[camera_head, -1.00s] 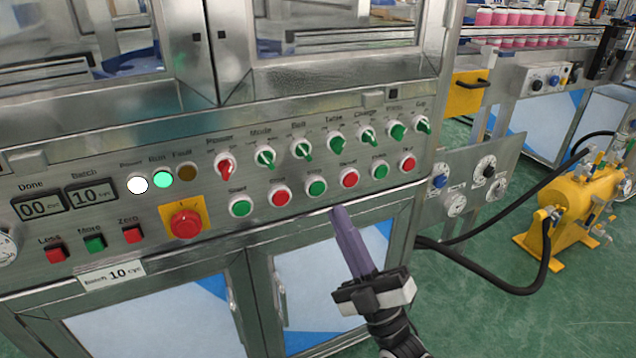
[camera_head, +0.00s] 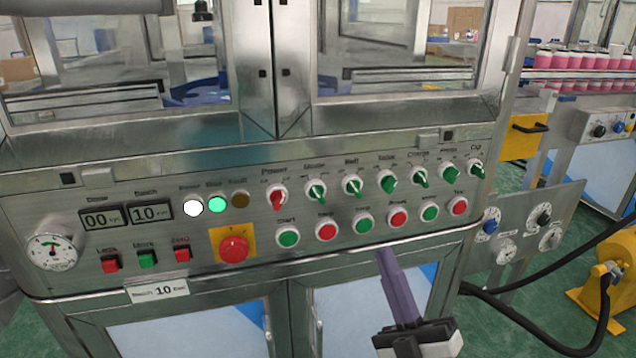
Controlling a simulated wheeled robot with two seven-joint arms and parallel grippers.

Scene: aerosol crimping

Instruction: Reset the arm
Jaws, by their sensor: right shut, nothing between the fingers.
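My right gripper (camera_head: 388,257) comes in from the bottom, right of centre, with its purple fingers closed together and nothing between them. Its tips are just below the lower row of buttons, in front of the lower edge of the control panel (camera_head: 330,262). I cannot tell whether they touch it. A green button (camera_head: 364,222) and a red button (camera_head: 397,216) are just above the tips. My left gripper is out of view.
The panel has a row of knobs (camera_head: 352,186), a red emergency stop (camera_head: 233,249), a gauge (camera_head: 50,250) and displays reading 00 and 10 (camera_head: 151,213). White and green lamps are lit. A yellow pump (camera_head: 604,290) and black hoses stand at the right.

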